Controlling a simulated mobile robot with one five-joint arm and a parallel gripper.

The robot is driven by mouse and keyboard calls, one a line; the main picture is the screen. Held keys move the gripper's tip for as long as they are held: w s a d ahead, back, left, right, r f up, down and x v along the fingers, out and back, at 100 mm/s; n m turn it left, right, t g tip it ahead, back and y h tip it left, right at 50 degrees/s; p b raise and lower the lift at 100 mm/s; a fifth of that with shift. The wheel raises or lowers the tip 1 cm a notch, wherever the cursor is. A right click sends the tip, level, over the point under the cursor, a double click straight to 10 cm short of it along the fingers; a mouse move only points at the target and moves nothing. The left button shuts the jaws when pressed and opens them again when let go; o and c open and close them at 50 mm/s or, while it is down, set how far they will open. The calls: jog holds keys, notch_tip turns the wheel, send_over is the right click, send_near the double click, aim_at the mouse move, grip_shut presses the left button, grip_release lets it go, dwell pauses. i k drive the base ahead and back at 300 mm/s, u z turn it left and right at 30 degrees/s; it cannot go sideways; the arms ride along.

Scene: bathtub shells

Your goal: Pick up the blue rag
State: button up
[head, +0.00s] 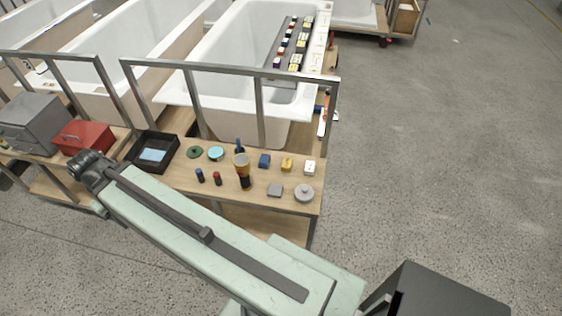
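No item is plainly a cloth at this size. A small dark blue item (264,161) sits on the wooden shelf of the cart, right of the middle; it looks compact, and I cannot tell if it is folded cloth. A flat light blue piece (152,155) lies inside the black tray (171,144) at the left end of the shelf; its material is unclear. My pale green arm crosses the lower left of the head view and ends in a dark joint left of the black tray. No gripper fingers show.
A metal rail (228,69) stands behind. Open floor lies right.

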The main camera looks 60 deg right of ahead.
aim_at(265, 162)
jog(key=z, duration=0.15)
jog(key=i, duration=1)
jog(key=u, duration=0.05)
